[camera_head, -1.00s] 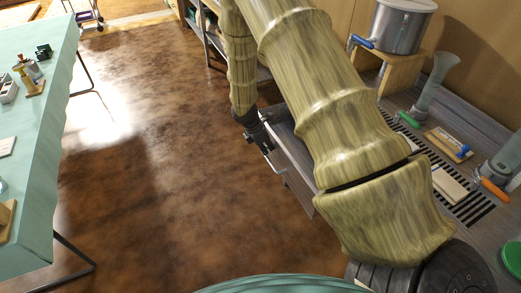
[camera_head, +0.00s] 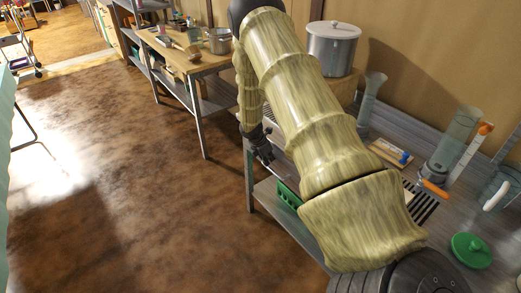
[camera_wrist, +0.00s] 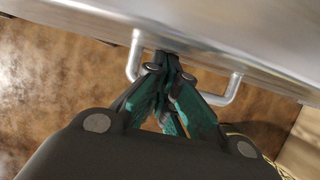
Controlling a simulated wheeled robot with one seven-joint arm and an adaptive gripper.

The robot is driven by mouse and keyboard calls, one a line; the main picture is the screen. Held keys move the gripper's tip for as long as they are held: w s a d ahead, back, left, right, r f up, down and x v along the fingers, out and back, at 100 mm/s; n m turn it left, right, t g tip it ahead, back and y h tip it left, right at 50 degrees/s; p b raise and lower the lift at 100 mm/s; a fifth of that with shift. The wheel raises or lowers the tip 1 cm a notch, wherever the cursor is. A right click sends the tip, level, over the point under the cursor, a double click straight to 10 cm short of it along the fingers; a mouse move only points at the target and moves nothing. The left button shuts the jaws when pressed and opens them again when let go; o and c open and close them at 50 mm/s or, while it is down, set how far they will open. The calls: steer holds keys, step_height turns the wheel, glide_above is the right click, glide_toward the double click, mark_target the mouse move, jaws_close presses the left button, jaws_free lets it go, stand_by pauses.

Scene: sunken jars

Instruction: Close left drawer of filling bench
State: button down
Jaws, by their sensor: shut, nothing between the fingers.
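My gripper (camera_head: 263,152) is at the front of the grey filling bench (camera_head: 405,95), low beside its near-left edge. In the wrist view its dark and green fingers (camera_wrist: 172,72) are shut and empty. Their tips are at the metal drawer front (camera_wrist: 210,32), between the two posts of its bar handle (camera_wrist: 134,58). Whether the tips press on the front or are just short of it, I cannot tell. In the head view my arm hides most of the drawer, so how far it stands out is not clear.
A green crate (camera_head: 288,194) is below the bench top. A wooden-topped table (camera_head: 185,62) stands behind. The brown floor (camera_head: 130,180) at left is open.

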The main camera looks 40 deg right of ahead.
steer(key=shift+d+r, duration=0.1)
steer(key=shift+d, duration=0.25)
steer(key=shift+d, duration=0.1)
steer(key=a+r+b, duration=0.1)
steer(key=a+r, duration=0.7)
steer(key=r, duration=0.1)
steer(key=shift+w+a, duration=0.15)
steer(key=shift+w, duration=0.15)
stand_by(0.4)
